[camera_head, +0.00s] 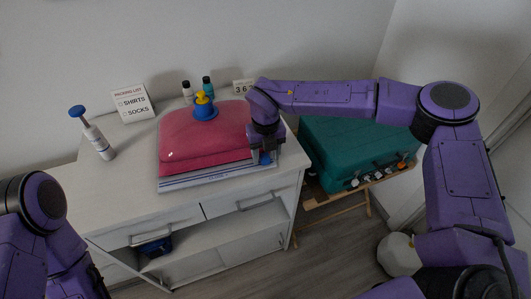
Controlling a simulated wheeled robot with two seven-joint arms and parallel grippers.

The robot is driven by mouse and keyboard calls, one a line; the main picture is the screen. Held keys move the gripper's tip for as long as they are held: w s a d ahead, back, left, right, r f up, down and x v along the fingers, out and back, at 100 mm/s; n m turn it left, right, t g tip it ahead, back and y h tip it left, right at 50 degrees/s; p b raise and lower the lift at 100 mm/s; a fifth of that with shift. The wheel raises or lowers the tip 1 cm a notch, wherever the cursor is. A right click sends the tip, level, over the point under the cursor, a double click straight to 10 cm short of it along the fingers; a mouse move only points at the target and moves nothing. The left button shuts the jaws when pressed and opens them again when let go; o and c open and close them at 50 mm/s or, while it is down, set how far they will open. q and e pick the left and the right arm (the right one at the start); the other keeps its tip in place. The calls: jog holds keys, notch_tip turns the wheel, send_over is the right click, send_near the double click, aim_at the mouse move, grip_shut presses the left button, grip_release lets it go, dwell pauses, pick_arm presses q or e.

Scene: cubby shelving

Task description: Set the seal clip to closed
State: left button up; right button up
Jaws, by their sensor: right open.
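A puffy red bag (205,140) lies on top of the white dresser (85,190), with a white and blue striped edge (205,180) along its front. A round blue valve with a yellow cap (205,104) sits at the bag's back. My right gripper (264,154) points down at the front right corner of the bag, over the striped edge. A small blue part (266,159) shows at its fingertips; it may be the seal clip, but the gripper covers most of it. I cannot tell whether they touch. My left arm shows at the lower left, its gripper out of view.
A blue-topped white pump (95,135) stands on the dresser's left. A packing list card (132,103), two small bottles (197,90) and a number card (243,87) stand at the back. A green suitcase (345,150) rests on a wooden stand at right.

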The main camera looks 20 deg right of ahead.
aim_at(266, 156)
jog(key=shift+r, duration=0.25)
notch_tip(266, 156, up, 10)
jog(key=b, duration=0.2)
dwell(0.4)
